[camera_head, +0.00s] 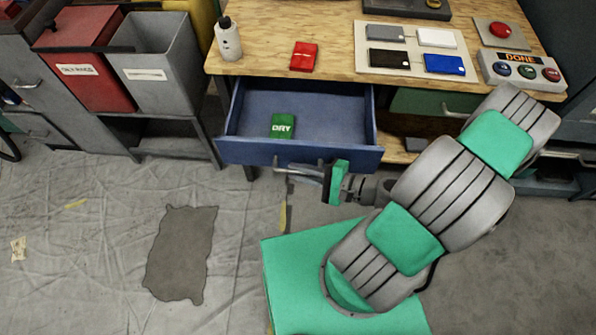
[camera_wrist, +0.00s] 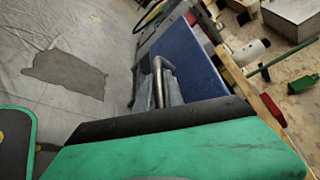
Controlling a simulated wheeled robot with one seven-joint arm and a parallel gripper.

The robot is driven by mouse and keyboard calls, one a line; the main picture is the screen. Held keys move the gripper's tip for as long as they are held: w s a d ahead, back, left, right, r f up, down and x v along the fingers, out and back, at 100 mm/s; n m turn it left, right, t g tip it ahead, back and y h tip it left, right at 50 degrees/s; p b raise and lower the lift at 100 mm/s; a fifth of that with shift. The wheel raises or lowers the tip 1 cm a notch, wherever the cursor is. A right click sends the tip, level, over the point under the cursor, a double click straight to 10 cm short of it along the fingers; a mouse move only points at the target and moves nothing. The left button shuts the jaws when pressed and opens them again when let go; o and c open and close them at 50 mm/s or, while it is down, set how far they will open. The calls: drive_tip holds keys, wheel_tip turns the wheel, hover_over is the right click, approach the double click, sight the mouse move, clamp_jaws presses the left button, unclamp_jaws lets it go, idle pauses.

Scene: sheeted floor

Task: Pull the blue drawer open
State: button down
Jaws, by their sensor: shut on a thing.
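The blue drawer (camera_head: 255,151) stands pulled out from under the wooden workbench, its inside open to view from above. A green packet marked DRY (camera_head: 283,126) lies in it. My gripper (camera_head: 312,172) is at the drawer's front, shut on the metal drawer handle (camera_head: 281,165). In the wrist view the handle (camera_wrist: 159,72) runs up from between my fingers (camera_wrist: 166,102), beside the blue drawer front (camera_wrist: 195,60). The fingers hide part of the handle.
The workbench top (camera_head: 335,40) holds a white bottle (camera_head: 228,40), a red packet (camera_head: 304,56), a board of cards (camera_head: 412,71) and a button box (camera_head: 522,71). A green drawer (camera_head: 430,104) is right. Red (camera_head: 84,85) and grey bins (camera_head: 152,80) stand left. Floor at left is mostly clear, with a dark patch (camera_head: 180,255).

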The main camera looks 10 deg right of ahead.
drive_tip(key=shift+d, duration=0.1)
drive_tip(key=c, duration=1.5)
unclamp_jaws()
drive_tip(key=shift+o, duration=0.2)
drive_tip(key=v, duration=0.7)
drive_tip(key=shift+s+d, duration=0.25)
drive_tip(key=shift+s, duration=0.05)
